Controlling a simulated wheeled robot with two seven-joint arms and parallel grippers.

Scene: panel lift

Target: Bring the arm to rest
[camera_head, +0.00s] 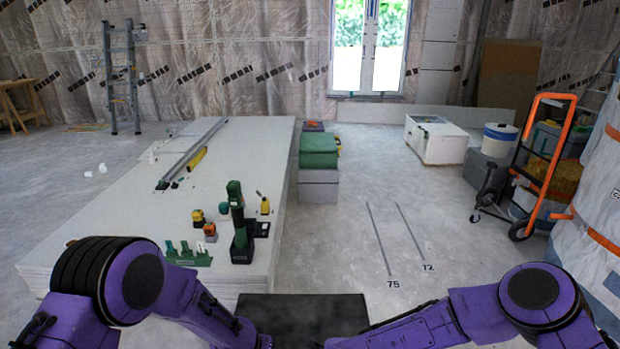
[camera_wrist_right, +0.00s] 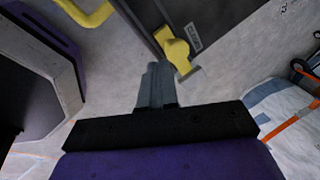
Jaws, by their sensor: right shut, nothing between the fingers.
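My right gripper (camera_wrist_right: 155,85) shows in the right wrist view with its two grey fingers together and nothing between them. It is close to a yellow part (camera_wrist_right: 176,50) on a dark metal frame, but I cannot tell whether they touch. In the head view my purple left and right arms come in from the lower corners and bend inward near the bottom edge. Neither gripper shows in the head view.
A stack of white panels (camera_head: 110,215) with tools on it stands at left. Green and grey cases (camera_head: 318,150) stand beside it. A hand truck with an orange frame (camera_head: 548,150) is at right. The floor at centre right is clear, with lines marked 75 and 72.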

